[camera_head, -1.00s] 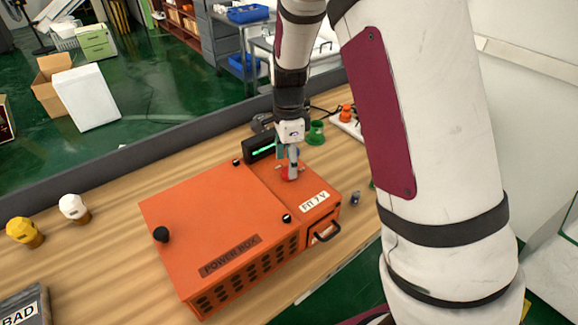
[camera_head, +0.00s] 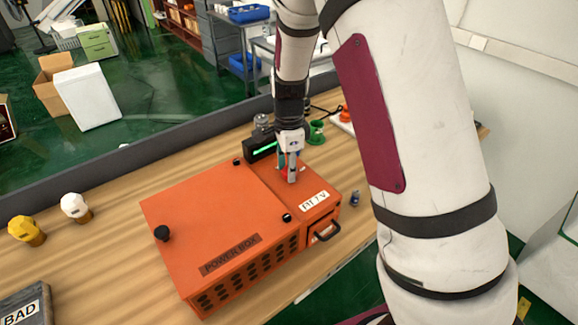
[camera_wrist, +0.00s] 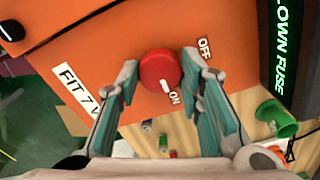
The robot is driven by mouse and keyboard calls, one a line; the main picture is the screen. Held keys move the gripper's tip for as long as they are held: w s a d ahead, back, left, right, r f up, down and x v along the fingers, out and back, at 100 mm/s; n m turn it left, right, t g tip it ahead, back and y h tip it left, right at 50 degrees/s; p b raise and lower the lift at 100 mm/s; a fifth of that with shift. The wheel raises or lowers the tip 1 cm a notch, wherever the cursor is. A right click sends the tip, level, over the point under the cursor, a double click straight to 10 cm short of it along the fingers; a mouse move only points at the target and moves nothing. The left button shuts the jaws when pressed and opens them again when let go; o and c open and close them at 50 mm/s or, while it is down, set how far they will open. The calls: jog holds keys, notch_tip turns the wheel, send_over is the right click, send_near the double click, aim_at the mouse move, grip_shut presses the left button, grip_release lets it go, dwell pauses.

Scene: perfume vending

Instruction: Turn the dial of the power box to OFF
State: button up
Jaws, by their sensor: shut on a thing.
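The orange power box (camera_head: 205,215) sits on the wooden table. Its round red dial (camera_wrist: 160,70) shows in the wrist view, with a white pointer mark toward the "ON" label (camera_wrist: 173,97). The "OFF" label (camera_wrist: 204,48) is up and to the right of the dial. My gripper (camera_wrist: 159,62) has one finger on each side of the dial and is shut on it. In the head view my gripper (camera_head: 288,176) points down onto the box's right part, and its fingers mostly hide the dial.
A display reading "...LOWN FUSE" (camera_wrist: 287,40) stands beside the box. A green cup-like piece (camera_head: 317,132) is behind it. Black knobs stick up from the lid. White (camera_head: 75,207) and yellow (camera_head: 26,230) capped items stand at left, near a "BAD" bin (camera_head: 22,312).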

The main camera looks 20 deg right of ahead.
jog(key=n, duration=0.4)
jog(key=shift+n, duration=0.4)
jog(key=n, duration=0.4)
jog(key=shift+w+n, duration=0.1)
jog(key=shift+n, duration=0.2)
jog(key=n, duration=0.4)
jog(key=shift+n, duration=2.2)
jog(key=o, duration=1.2)
jog(key=shift+c, duration=0.2)
